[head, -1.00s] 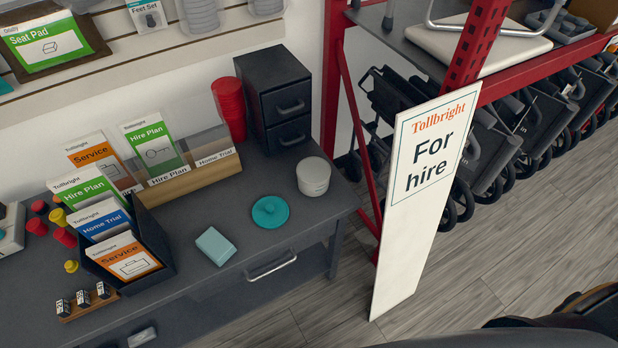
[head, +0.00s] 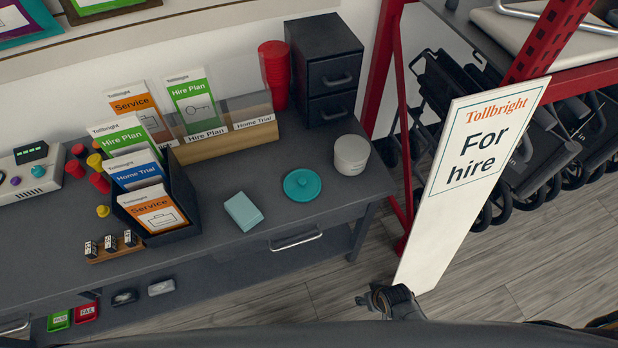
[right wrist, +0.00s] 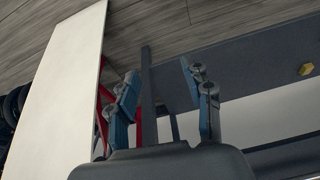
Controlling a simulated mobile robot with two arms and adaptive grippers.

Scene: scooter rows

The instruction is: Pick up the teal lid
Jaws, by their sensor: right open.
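The teal lid (head: 302,185) is a round disc with a small knob, lying flat on the dark grey desk (head: 225,262) in the head view. It lies between a pale teal block and a white tub. My right gripper (right wrist: 162,88) is open in the right wrist view, with nothing between its blue-grey fingers. In the head view a dark part of my right arm shows at the bottom, below and right of the lid and well apart from it. The lid cannot be made out in the right wrist view. My left gripper is not in view.
The white tub (head: 350,155) stands right of the lid, the teal block (head: 243,211) left of it. A tall "For hire" board (head: 460,180) stands beside the desk's right end; it also shows close by in the right wrist view (right wrist: 55,90). A drawer cabinet (head: 325,75) stands behind.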

